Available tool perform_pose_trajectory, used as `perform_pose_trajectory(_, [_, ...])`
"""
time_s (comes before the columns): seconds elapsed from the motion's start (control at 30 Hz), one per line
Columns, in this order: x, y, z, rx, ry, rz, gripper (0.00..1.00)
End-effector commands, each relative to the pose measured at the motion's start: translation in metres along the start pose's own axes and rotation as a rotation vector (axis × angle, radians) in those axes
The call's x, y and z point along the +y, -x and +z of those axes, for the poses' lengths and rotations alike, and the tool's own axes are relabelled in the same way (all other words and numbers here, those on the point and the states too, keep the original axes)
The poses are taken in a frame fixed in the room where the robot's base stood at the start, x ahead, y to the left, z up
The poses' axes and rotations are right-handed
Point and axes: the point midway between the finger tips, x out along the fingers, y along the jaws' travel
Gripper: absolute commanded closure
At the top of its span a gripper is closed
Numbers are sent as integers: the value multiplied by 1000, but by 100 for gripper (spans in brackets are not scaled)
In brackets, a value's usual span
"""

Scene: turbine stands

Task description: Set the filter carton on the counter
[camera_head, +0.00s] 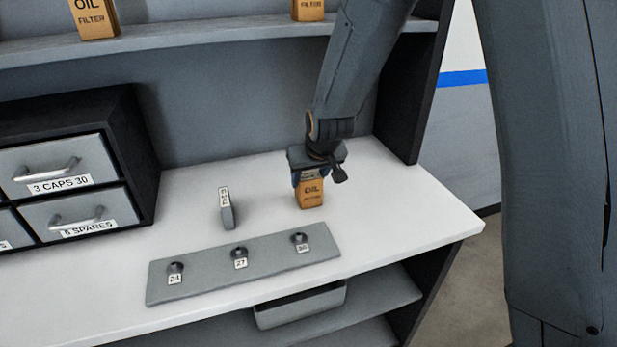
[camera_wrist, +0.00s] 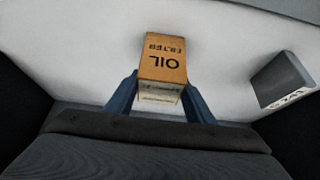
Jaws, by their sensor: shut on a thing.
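The filter carton (camera_head: 311,195) is a small orange-brown box marked OIL FILTER. It is upright at the right part of the white counter (camera_head: 400,204), at or just above its surface; I cannot tell if it touches. My gripper (camera_head: 309,178) comes down on it from above and is shut on its upper part. In the wrist view the carton (camera_wrist: 163,62) sits between the two blue fingers of my gripper (camera_wrist: 160,98). The gripper hides the carton's top in the head view.
A grey labelled block (camera_head: 227,208) stands left of the carton. A grey plate (camera_head: 220,273) with three knobs marked 24, 27 and 30 lies in front. A drawer unit (camera_head: 140,150) stands at left. Other cartons (camera_head: 93,18) sit on the shelf (camera_head: 200,36) above.

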Motion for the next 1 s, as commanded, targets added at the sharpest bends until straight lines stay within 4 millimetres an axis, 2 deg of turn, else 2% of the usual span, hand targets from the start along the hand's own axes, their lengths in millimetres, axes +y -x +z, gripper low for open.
perform_pose_trajectory(0.17, [0, -3, 1, 1, 0, 0, 85])
perform_pose_trajectory(0.2, [0, -2, 1, 0, 0, 0, 45])
perform_pose_trajectory(0.27, [0, -2, 1, 0, 0, 0, 35])
perform_pose_trajectory(0.3, [0, -2, 1, 0, 0, 0, 33])
perform_pose_trajectory(0.67, [0, 2, -1, 0, 0, 0, 33])
perform_pose_trajectory(0.77, [0, 10, -1, 1, 2, 0, 33])
perform_pose_trajectory(1.0, [0, 43, -1, 4, 1, 0, 33])
